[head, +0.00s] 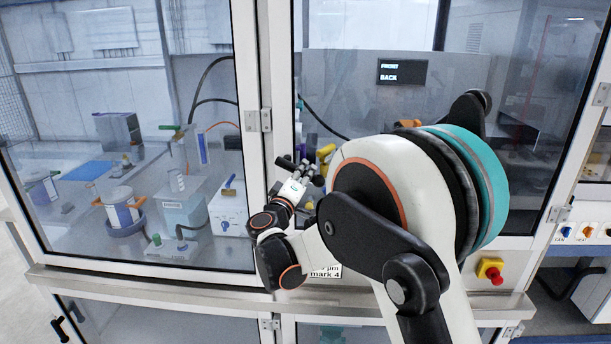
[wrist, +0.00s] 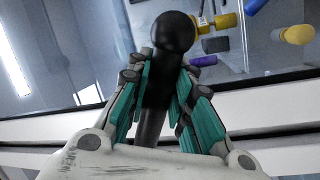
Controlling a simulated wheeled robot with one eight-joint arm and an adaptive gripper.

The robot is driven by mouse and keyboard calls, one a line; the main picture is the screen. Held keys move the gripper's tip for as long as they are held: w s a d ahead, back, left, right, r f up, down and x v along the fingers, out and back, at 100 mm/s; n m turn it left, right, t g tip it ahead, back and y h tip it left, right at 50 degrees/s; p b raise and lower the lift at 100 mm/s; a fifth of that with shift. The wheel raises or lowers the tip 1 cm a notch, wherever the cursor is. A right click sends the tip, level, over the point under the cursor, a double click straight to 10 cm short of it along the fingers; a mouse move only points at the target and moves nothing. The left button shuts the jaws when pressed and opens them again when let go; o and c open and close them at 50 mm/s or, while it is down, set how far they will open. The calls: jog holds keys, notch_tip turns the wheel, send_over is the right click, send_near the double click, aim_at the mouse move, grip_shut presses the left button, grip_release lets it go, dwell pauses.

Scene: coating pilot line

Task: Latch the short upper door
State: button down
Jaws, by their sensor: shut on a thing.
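My gripper (head: 301,174) is at the pale post between the two upper glass doors, partly hidden behind my own arm in the head view. In the wrist view my gripper (wrist: 160,85) has its teal-padded fingers closed on both sides of a black ball-ended handle (wrist: 175,34). The handle's ball sticks out past the fingertips. The right upper door (head: 335,60) has hinges on its right edge, and the left upper door (head: 246,60) lies beside it. Both look closed or nearly so; the latch engagement is hidden.
Behind the left glass stand a white pot (head: 120,207), a white box (head: 228,212) and other bench items. A red-and-yellow stop button (head: 490,270) sits below the right door. A ledge (head: 150,285) runs under both doors.

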jog(key=f+m, duration=0.1)
jog(key=m, duration=0.1)
jog(key=a+m+g+b, duration=0.1)
jog(key=m, duration=0.1)
jog(key=shift+f, duration=0.35)
jog(key=shift+w+a+f+m+g+y+b, duration=0.1)
jog(key=shift+a+f+m+g+y+b, duration=0.2)
jog(key=shift+a+m, duration=0.7)
jog(key=shift+s+a+f+m+g+y+b, duration=0.15)
jog(key=shift+a+f+m+g+b, duration=0.2)
jog(key=shift+m, duration=1.25)
jog(key=shift+w+a+f+m+g+y+b, duration=0.2)
jog(key=shift+a+m+g, duration=0.4)
jog(key=shift+m, duration=0.7)
jog(key=shift+a, duration=0.15)
jog(key=c, duration=1.4)
grip_release()
jog(key=shift+r, duration=0.1)
